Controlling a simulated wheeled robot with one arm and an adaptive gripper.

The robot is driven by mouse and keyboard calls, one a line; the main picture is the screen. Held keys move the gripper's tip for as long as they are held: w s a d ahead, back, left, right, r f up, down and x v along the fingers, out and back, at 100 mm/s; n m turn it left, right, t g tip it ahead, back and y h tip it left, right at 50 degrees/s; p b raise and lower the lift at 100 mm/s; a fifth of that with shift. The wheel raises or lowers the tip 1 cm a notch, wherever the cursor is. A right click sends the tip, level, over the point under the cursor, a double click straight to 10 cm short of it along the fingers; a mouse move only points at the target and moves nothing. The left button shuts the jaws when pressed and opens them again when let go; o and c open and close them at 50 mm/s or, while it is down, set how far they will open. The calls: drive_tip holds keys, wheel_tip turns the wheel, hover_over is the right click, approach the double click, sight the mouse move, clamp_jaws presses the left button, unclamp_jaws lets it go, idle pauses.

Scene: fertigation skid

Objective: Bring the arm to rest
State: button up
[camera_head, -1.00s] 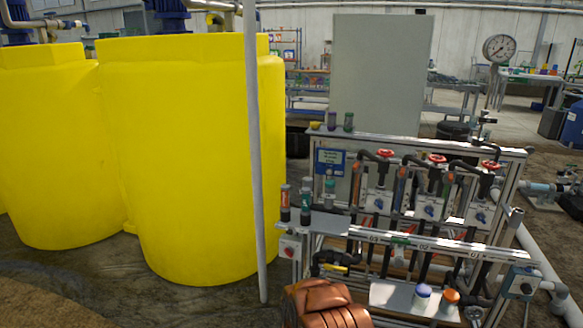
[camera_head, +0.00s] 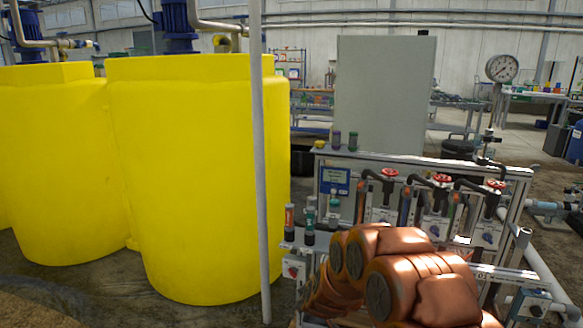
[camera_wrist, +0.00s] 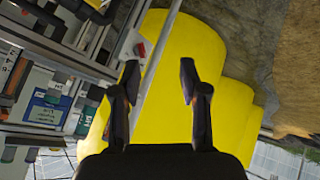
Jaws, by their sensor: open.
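My gripper (camera_wrist: 158,85) shows in the wrist view with its two dark fingers spread apart and nothing between them. Behind the fingers are the yellow tanks (camera_wrist: 180,60) and a grey pole (camera_wrist: 157,62); the fingers appear clear of both. In the head view, my orange-brown arm (camera_head: 385,270) is folded in front of the lower middle of the skid (camera_head: 430,163). It hides part of the skid's front rail and lower shelf. The gripper itself cannot be made out in the head view.
Two large yellow tanks (camera_head: 195,180) stand on the left, with a grey upright pole (camera_head: 259,170) before them. The skid carries red-handled valves (camera_head: 441,180), bottles (camera_head: 309,225) and a pressure gauge (camera_head: 502,68). A grey cabinet (camera_head: 382,95) stands behind it. Floor shows at lower left.

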drive_tip(key=s+d+r+m+g, duration=0.3)
drive_tip(key=s+d+r+g, duration=0.15)
drive_tip(key=s, duration=1.15)
drive_tip(key=s+d+r+m+g+h, duration=0.1)
drive_tip(key=s+d+r+m+g, duration=0.3)
drive_tip(key=s, duration=1.3)
drive_tip(key=s+d+r+m+g, duration=0.1)
drive_tip(key=s+d+r+g, duration=0.4)
drive_tip(key=s, duration=1.1)
wheel_tip(320, 180, up, 22)
drive_tip(key=t+p, duration=0.3)
drive_tip(key=p, duration=1.5)
drive_tip(key=shift+r+p, duration=0.25)
drive_tip(key=shift+p, duration=0.1)
drive_tip(key=shift+o, duration=0.3)
